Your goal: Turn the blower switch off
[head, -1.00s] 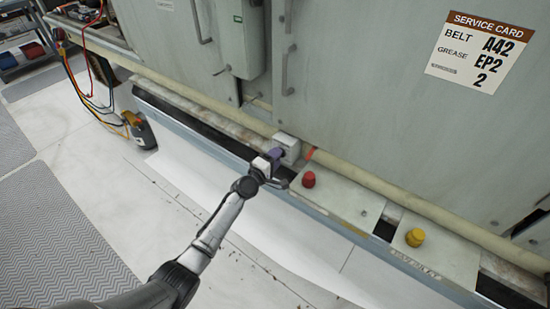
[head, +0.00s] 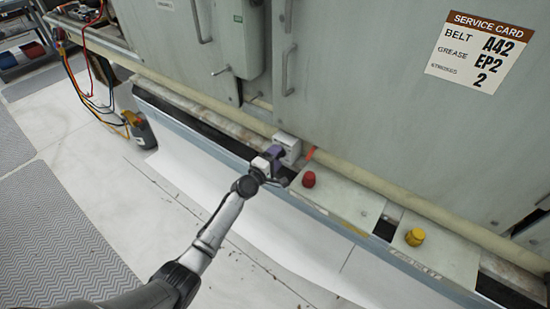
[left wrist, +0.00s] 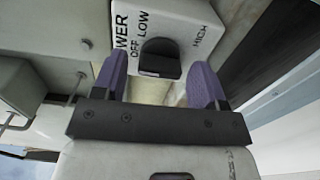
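The blower switch is a small white box (head: 288,148) on the ledge at the foot of the big grey cabinet. In the left wrist view its white face (left wrist: 190,18) carries the words OFF, LOW and HIGH and a black rotary knob (left wrist: 160,58). I cannot tell for certain which word the knob points to. My left gripper (head: 274,156) is right at the box. In the left wrist view its two purple fingers (left wrist: 159,66) are apart, one on each side of the knob, with gaps showing. The right gripper is not in view.
A red knob (head: 308,179) and a yellow knob (head: 414,237) stand on pale panels to the right of the switch. A pale pipe (head: 400,193) runs along the cabinet (head: 365,100). A clamp meter with cables (head: 142,131) is at the left. Open floor lies in front.

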